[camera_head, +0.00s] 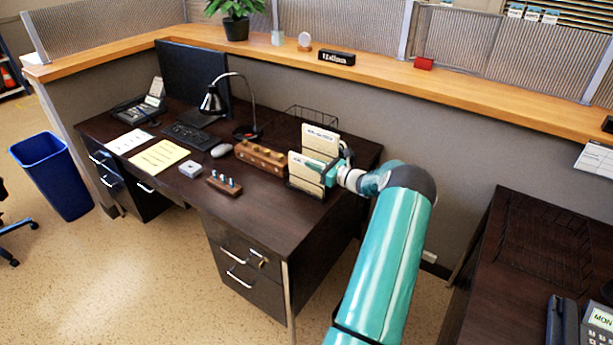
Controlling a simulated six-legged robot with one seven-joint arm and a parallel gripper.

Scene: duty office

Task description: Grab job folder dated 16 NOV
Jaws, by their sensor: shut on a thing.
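Several cream job folders (306,172) stand upright in a dark holder (301,186) at the right end of the dark desk. One folder (320,140) stands higher, at the back of the group. The writing on their tabs is too small to read, so I cannot tell which is dated 16 NOV. My gripper (333,171) is at the right side of the folders, reaching in from the right. It is shut on a folder, but I cannot tell which one. Its fingertips are partly hidden among the folders.
A partition wall rises behind the desk.

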